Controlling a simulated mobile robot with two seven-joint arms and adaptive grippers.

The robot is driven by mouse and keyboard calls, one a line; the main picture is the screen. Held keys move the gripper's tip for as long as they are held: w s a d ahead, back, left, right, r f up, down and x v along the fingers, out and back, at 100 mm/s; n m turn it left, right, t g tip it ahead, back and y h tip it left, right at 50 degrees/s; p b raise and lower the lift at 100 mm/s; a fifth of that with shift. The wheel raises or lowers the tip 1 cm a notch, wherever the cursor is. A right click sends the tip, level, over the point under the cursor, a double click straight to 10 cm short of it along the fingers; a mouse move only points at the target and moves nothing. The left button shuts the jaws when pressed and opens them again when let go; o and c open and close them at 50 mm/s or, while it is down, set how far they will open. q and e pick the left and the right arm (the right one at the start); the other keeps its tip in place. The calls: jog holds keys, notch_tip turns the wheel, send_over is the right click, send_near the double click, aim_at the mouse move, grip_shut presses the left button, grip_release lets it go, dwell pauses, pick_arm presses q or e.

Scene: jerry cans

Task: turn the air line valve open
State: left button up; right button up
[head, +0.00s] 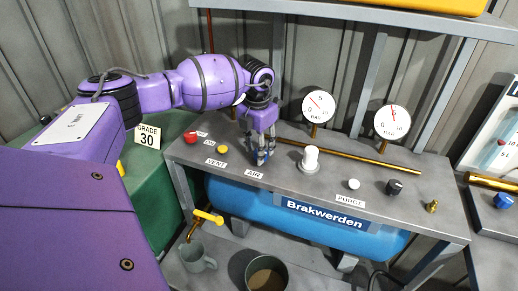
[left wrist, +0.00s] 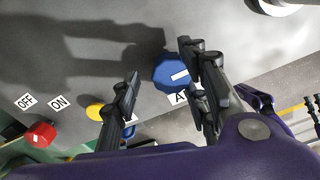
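The air line valve is a blue faceted knob with a white pointer bar (left wrist: 168,70), on the grey bench top above the AIR label (head: 253,174). In the head view the knob is mostly hidden by my left gripper (head: 262,156), which points down over it. In the left wrist view my left gripper (left wrist: 163,92) is open, with its fingers apart to the left and right of the knob. The right finger looks close to the knob; I cannot tell whether it touches.
A red knob (head: 190,137) and a yellow button (head: 223,149) sit left of the valve. A white knob (head: 310,159), brass pipe (head: 372,158) and two gauges (head: 318,106) are to the right. A blue tank (head: 310,221) and yellow tap (head: 207,216) are below.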

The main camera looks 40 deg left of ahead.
pick_arm(q)
jog(key=shift+s+d, duration=0.1)
jog(key=shift+d, duration=0.05)
jog(key=shift+r, duration=0.1)
notch_tip(320, 180, up, 12)
dwell(0.6)
dwell(0.5)
